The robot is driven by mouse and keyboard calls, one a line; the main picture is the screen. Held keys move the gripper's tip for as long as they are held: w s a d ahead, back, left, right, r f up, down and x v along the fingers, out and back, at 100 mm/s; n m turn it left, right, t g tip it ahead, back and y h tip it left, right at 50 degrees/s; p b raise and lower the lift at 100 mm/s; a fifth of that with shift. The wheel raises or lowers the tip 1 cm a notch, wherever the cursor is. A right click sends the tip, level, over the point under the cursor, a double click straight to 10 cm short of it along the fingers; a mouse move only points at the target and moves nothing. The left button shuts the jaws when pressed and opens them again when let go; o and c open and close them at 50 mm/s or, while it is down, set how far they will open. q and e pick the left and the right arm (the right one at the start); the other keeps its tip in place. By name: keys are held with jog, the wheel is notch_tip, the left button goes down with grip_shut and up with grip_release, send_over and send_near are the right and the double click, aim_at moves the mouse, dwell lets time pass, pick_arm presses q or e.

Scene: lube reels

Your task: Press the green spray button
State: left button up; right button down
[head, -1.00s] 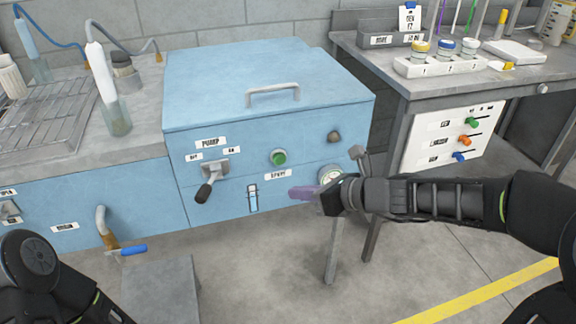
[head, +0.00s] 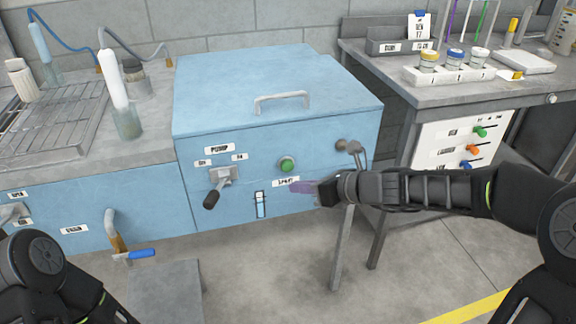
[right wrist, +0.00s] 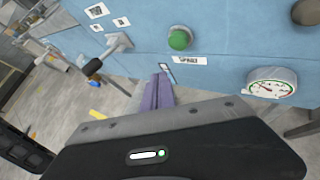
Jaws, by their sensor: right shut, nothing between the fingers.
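The green spray button (head: 287,165) sits on the front of the blue pump cabinet (head: 300,105), with a "SPRAY" label (head: 286,182) just under it. The button also shows in the right wrist view (right wrist: 180,39), above the fingers. My right gripper (head: 296,187) is shut and empty, its purple fingertips below and slightly right of the button in the head view. In the right wrist view the shut fingers (right wrist: 158,90) point toward the cabinet front, apart from the button. My left arm shows at the lower left, but its gripper is out of view.
A pump lever (head: 213,195) juts out left of the button. A gauge (right wrist: 271,82) and a dark knob (head: 341,145) are on the right of the cabinet front. A workbench (head: 440,85) stands to the right. A blue-handled tap (head: 138,254) is at lower left.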

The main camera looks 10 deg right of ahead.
aim_at(287, 166)
jog(key=shift+w+a+p, duration=0.15)
jog(key=shift+w+p, duration=0.55)
jog(key=shift+w, duration=1.3)
jog(key=shift+w, duration=0.1)
dwell(0.4)
jog(key=shift+w+p, duration=0.3)
jog(key=shift+w+p, duration=0.3)
jog(key=shift+w, duration=0.2)
dwell(0.7)
jog(key=shift+s, duration=0.15)
jog(key=shift+s+b, duration=0.45)
jog(key=shift+s, duration=0.3)
jog(key=shift+s, duration=0.1)
